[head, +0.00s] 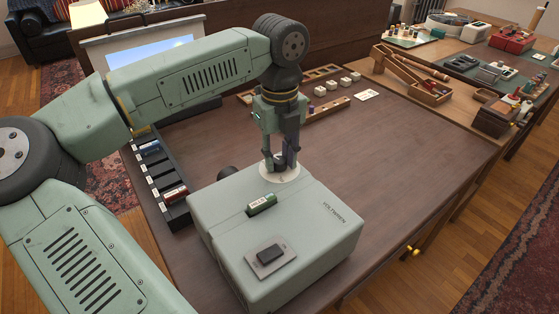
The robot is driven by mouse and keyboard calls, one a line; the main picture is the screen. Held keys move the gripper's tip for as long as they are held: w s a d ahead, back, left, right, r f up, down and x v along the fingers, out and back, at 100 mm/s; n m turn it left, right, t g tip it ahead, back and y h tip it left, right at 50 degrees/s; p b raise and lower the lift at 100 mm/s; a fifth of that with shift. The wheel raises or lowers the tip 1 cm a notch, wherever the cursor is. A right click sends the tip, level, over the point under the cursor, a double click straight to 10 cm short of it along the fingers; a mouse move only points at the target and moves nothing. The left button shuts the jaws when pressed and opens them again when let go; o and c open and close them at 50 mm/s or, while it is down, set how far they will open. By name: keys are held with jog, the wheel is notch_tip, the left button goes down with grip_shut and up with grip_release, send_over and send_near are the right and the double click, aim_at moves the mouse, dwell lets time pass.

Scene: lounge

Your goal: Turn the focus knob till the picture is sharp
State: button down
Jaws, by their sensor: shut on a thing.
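The pale green projector (310,225) stands on the dark wooden table. My gripper (281,162) points straight down at the projector's back edge and is shut on the focus knob, which the fingers mostly hide. A round white dial plate (290,175) shows around the fingertips. A dark round part, seemingly the lens (227,172), sticks out at the back left. A green slide (262,204) stands up from the projector's top.
A black rack (160,180) with several labelled slides lies left of the projector. A black switch (270,252) sits on the projector's top. Wooden trays (325,108) with small blocks lie behind. The table right of the projector is clear (400,150).

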aim_at(280, 161)
jog(key=m+b, duration=0.2)
jog(key=m, duration=0.3)
jog(key=shift+m, duration=0.4)
dwell(0.3)
jog(key=c, duration=1.2)
grip_release()
jog(key=shift+c, duration=0.2)
notch_tip(280, 161, up, 12)
jog(key=shift+s, duration=0.1)
